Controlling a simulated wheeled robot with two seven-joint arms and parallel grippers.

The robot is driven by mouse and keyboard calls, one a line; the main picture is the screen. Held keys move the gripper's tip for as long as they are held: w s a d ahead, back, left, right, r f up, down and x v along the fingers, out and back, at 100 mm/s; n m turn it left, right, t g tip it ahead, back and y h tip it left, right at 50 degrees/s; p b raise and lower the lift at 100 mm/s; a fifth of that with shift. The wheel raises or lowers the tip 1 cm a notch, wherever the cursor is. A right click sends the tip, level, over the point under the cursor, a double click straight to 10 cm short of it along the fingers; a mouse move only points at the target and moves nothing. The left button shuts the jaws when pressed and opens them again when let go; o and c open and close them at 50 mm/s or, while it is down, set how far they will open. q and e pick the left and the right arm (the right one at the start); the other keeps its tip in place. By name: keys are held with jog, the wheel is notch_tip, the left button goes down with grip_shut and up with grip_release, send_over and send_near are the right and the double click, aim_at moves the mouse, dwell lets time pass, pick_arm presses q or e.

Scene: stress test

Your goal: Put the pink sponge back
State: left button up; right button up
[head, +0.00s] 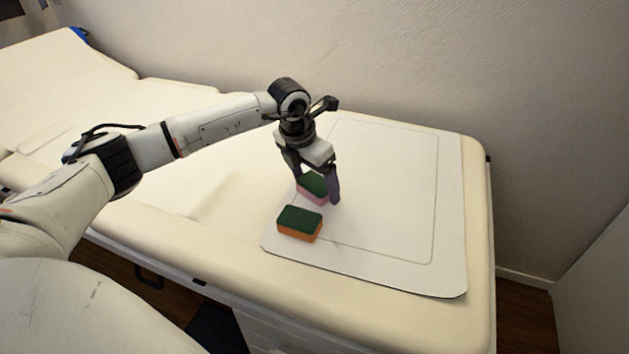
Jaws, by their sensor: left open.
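The pink sponge (312,193), with a dark green top, is on the white mat (390,200) in the head view. My left gripper (317,190) points down over it with open fingers, one on each side of the sponge. Whether the fingers touch it I cannot tell. The right gripper does not show.
An orange sponge (299,224) with a green top lies just in front of the pink one, close to it. The mat lies on a cream padded table (478,240). The mat's right side is clear. A wall (430,60) stands behind the table.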

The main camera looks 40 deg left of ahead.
pick_arm(q)
jog(key=p+v, duration=0.1)
jog(key=v, duration=1.1)
jog(key=shift+r, duration=0.1)
